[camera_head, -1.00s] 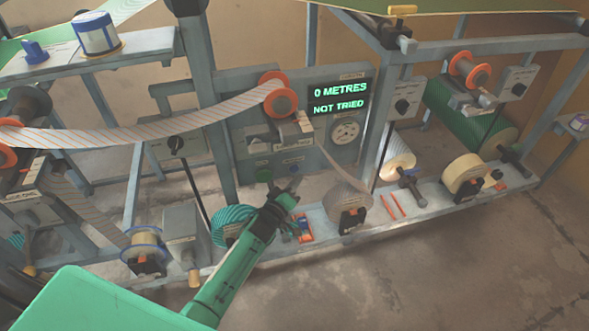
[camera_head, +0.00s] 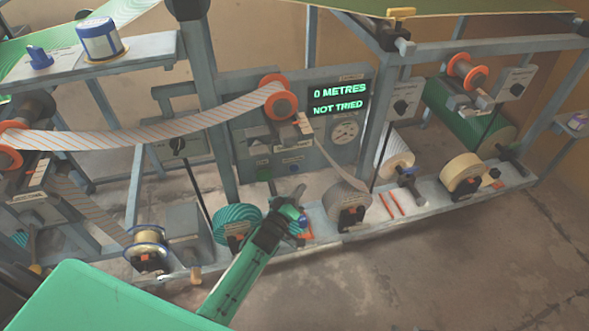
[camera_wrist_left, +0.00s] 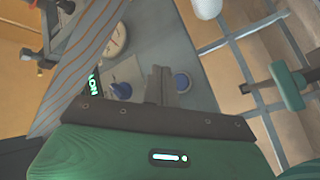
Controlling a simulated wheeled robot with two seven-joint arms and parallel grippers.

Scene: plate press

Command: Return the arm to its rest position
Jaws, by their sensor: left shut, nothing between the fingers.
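My left gripper (camera_head: 300,192) is at the end of the green arm that rises from the bottom of the head view. It is shut and empty, in front of the lower part of the grey press panel (camera_head: 325,165). From the pictures I cannot tell whether the fingertips touch anything. My right gripper is not in view.
The display (camera_head: 339,97) reads "0 METRES" and "NOT TRIED". A teal roll (camera_head: 232,222) sits left of my arm, and a grey-beige roll (camera_head: 345,198) sits right of it. A striped web (camera_head: 160,130) runs across the upper left. Bare floor (camera_head: 430,270) lies at the front right.

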